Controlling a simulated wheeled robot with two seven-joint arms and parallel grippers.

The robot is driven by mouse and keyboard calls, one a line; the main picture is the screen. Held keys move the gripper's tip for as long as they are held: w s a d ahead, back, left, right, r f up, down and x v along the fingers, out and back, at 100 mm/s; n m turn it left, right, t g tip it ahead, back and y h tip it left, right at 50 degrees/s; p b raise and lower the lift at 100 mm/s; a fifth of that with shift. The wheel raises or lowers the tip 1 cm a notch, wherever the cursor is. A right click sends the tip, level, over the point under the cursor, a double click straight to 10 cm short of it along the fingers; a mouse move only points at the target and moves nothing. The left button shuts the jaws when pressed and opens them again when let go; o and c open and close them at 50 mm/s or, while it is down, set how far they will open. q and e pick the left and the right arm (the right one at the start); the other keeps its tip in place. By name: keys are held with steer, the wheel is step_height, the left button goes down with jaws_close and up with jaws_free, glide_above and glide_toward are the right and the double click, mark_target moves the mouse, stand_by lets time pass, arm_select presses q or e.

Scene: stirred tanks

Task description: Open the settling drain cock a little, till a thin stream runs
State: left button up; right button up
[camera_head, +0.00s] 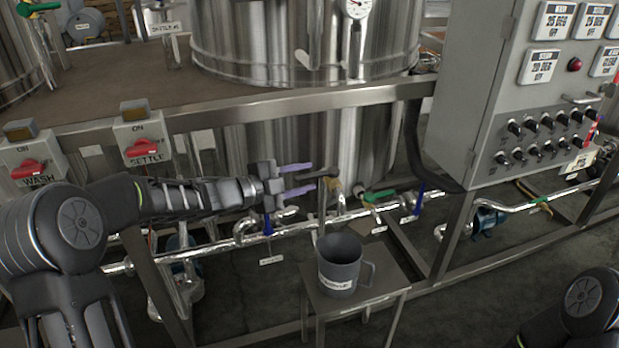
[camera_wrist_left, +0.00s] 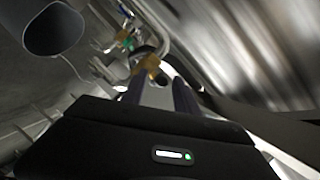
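The brass drain cock (camera_head: 332,187) sits at the foot of the big steel tank (camera_head: 300,150), above a grey jug (camera_head: 340,262). In the left wrist view the brass cock (camera_wrist_left: 148,66) shows just past the fingertips, blurred. My left gripper (camera_head: 313,178) points at the cock from the left. Its two purple fingers are parted with nothing between them, close to the cock; whether they touch it I cannot tell. I see no stream falling into the jug, which also shows in the left wrist view (camera_wrist_left: 54,28). My right gripper is out of view.
The jug stands on a small steel table (camera_head: 375,290). Pipes (camera_head: 270,236) with a green-handled valve (camera_head: 378,195) and blue levers run behind it. A frame rail (camera_head: 280,104) crosses above my left arm. A control box (camera_head: 530,90) hangs at the right.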

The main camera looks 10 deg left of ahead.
arm_select(q)
steer(key=shift+x, duration=1.05)
steer(key=shift+c, duration=0.3)
jaws_close()
stand_by(0.3)
